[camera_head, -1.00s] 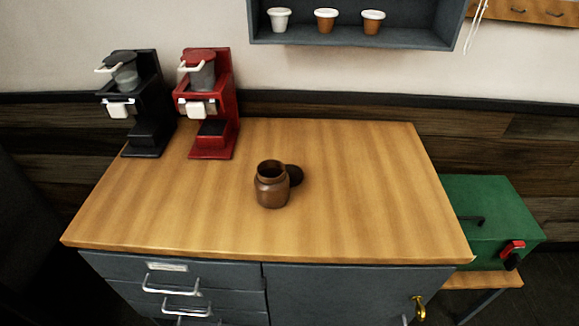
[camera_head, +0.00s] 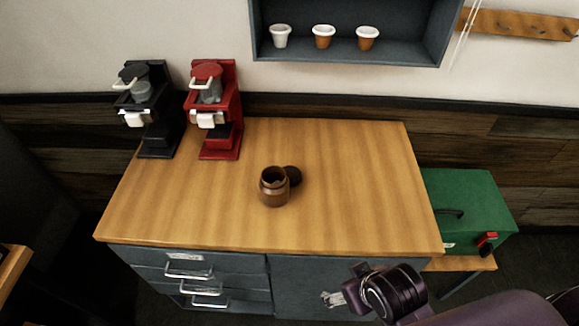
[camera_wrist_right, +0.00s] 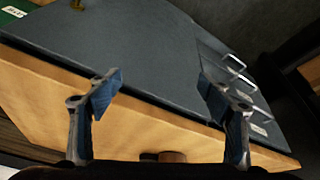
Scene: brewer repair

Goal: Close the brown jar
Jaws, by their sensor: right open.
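The brown jar (camera_head: 273,188) stands upright and uncovered near the middle of the wooden countertop (camera_head: 340,200). A dark round lid (camera_head: 292,176) is close behind it to the right; whether they touch is unclear. My right gripper (camera_head: 330,299) is in front of the counter at the lower right, apart from the jar. In the right wrist view its two fingers (camera_wrist_right: 165,90) are spread with nothing between them. The jar's brown edge (camera_wrist_right: 172,157) shows at the bottom of that view, mostly hidden by the gripper's body. My left gripper is not in view.
A black brewer (camera_head: 150,110) and a red brewer (camera_head: 213,110) stand at the counter's back left. A shelf (camera_head: 350,50) with three cups hangs above. A green box (camera_head: 465,205) is at the right. The counter's right half is clear.

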